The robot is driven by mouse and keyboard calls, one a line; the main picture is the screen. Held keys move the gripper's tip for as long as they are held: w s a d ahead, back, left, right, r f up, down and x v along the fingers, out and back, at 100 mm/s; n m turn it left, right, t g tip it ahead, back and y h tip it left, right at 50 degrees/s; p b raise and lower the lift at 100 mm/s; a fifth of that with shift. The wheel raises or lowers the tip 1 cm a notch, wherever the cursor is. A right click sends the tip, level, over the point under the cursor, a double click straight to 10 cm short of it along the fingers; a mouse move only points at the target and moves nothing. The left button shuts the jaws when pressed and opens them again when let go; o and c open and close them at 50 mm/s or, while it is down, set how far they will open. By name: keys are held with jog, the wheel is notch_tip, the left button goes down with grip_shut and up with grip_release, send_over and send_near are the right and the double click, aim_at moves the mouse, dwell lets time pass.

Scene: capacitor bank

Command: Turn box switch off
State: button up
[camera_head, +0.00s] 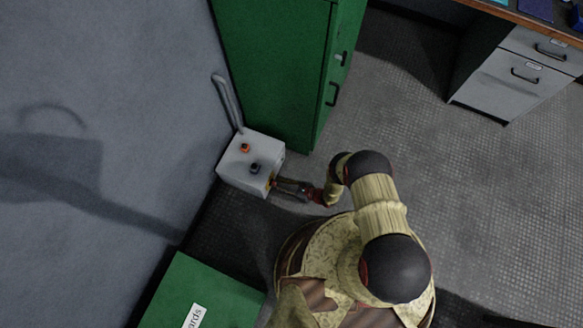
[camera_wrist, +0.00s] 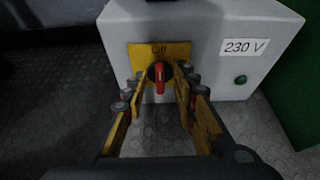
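The box (camera_head: 236,176) is a light grey cabinet by the wall; in the wrist view its front (camera_wrist: 213,48) faces me. The handle stands upright. My gripper (camera_wrist: 162,80) is open, its yellow fingertips on the left and right of the switch. I cannot tell whether they touch it. In the head view my gripper (camera_head: 279,185) reaches the box's front, and the switch is hidden.
The box carries a "230 V" label (camera_wrist: 245,47), a green button (camera_wrist: 241,79), an orange button (camera_head: 245,148) and a dark one (camera_head: 255,168). A green cabinet (camera_head: 270,60) stands behind it. A green box (camera_head: 195,290) is near my base. Open floor (camera_head: 480,200) lies right.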

jog(key=v, duration=1)
jog(key=shift+d, duration=0.2)
dwell(0.3)
